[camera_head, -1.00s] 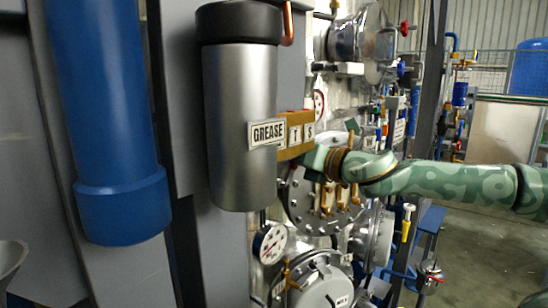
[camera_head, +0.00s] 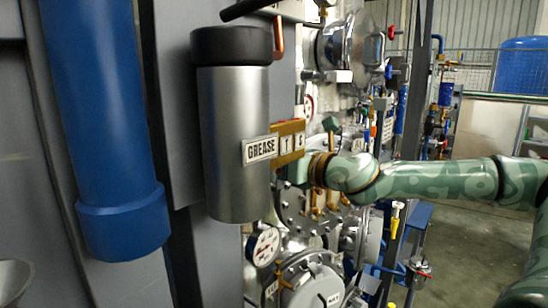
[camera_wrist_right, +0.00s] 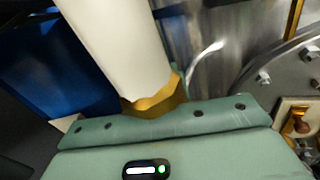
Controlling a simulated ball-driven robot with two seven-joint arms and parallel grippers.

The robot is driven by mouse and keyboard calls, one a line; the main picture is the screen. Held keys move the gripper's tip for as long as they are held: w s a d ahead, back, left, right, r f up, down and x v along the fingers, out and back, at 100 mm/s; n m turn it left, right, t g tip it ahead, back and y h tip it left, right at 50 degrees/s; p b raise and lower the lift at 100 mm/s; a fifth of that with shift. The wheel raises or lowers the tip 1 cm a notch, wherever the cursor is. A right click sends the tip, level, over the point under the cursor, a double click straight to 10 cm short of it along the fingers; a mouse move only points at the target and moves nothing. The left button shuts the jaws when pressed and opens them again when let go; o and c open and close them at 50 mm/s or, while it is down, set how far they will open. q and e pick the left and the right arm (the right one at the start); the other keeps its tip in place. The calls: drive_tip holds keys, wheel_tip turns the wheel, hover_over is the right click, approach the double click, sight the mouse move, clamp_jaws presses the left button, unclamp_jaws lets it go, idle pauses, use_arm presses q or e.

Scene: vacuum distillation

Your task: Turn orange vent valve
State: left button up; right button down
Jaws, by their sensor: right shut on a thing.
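An orange-gold block (camera_head: 290,135) with small white letter plates stands right of a hanging grey cylinder (camera_head: 234,140) with a black cap. A GREASE label (camera_head: 260,149) juts left from it across the cylinder. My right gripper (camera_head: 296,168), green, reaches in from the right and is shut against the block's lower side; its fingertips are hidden. In the right wrist view, a gold part (camera_wrist_right: 155,102) sits directly beyond my green palm, at the lower end of a pale cylinder (camera_wrist_right: 118,45). I cannot tell for sure whether the block is the vent valve. My left gripper is not in view.
A thick blue pipe (camera_head: 105,130) hangs at left. A round gauge (camera_head: 263,247) and bolted flanges (camera_head: 310,275) lie below my right gripper. A steel vessel (camera_head: 345,42) stands above it. Open floor (camera_head: 465,255) shows at right.

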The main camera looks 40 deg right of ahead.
drive_tip(key=c, duration=1.3)
unclamp_jaws()
drive_tip(key=shift+s, duration=0.1)
drive_tip(key=shift+s+d+b, duration=0.4)
drive_tip(key=shift+s+b, duration=1.3)
drive_tip(key=shift+s, duration=1)
drive_tip(key=shift+s+d+b, duration=0.35)
drive_tip(key=shift+s+b, duration=1.3)
drive_tip(key=shift+s, duration=1.05)
drive_tip(key=shift+s+d+b, duration=0.4)
drive_tip(key=shift+s+b, duration=1.3)
drive_tip(key=shift+s, duration=1)
